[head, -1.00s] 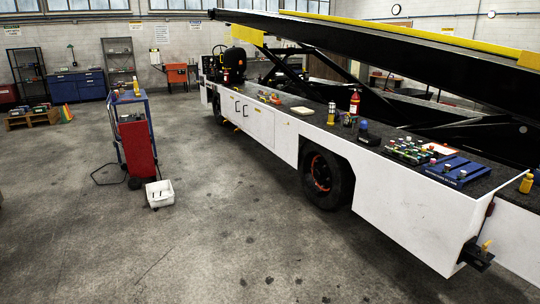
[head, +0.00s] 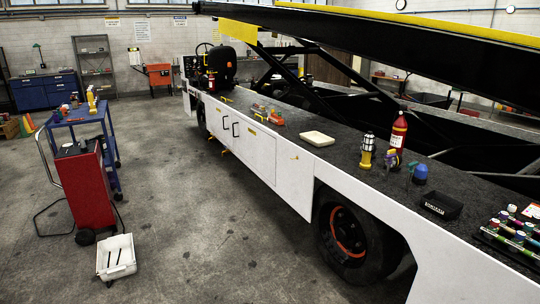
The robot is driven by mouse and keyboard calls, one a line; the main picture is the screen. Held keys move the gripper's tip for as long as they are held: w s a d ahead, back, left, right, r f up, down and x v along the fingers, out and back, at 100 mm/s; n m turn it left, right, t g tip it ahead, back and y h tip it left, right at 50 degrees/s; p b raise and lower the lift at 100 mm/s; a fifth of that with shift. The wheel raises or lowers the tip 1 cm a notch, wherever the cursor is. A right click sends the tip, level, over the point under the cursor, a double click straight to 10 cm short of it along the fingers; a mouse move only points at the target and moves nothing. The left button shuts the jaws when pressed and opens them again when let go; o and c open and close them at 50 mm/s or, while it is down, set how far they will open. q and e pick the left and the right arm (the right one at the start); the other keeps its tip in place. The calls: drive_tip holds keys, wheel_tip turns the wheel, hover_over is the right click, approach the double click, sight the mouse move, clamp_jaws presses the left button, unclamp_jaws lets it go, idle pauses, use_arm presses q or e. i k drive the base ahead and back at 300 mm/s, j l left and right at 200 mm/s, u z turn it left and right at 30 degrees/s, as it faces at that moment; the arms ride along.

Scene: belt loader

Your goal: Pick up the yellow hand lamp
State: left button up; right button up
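The yellow hand lamp is most likely the upright yellow and black item (head: 366,155) on the dark deck of the white belt loader (head: 330,153). It stands near the deck's front edge, to the left of a red fire extinguisher (head: 398,135). A purple-handled tool (head: 390,158) and a blue item (head: 420,173) are close to its right. Neither of my grippers is in view.
A black tray (head: 440,206) and a rack of small bottles (head: 512,236) lie further right on the deck. A red cabinet (head: 84,188), blue cart (head: 75,118) and white bin (head: 116,257) stand left; the floor between is clear.

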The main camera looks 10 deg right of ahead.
sight(369, 143)
drive_tip(key=i+z, duration=0.1)
drive_tip(key=i, duration=0.45)
drive_tip(key=i+j+z, duration=0.1)
drive_tip(key=i, duration=0.5)
drive_tip(key=i+j+z, duration=0.1)
drive_tip(key=i, duration=0.45)
drive_tip(key=i+j+z, duration=0.1)
drive_tip(key=i+j, duration=0.15)
drive_tip(key=i, duration=0.35)
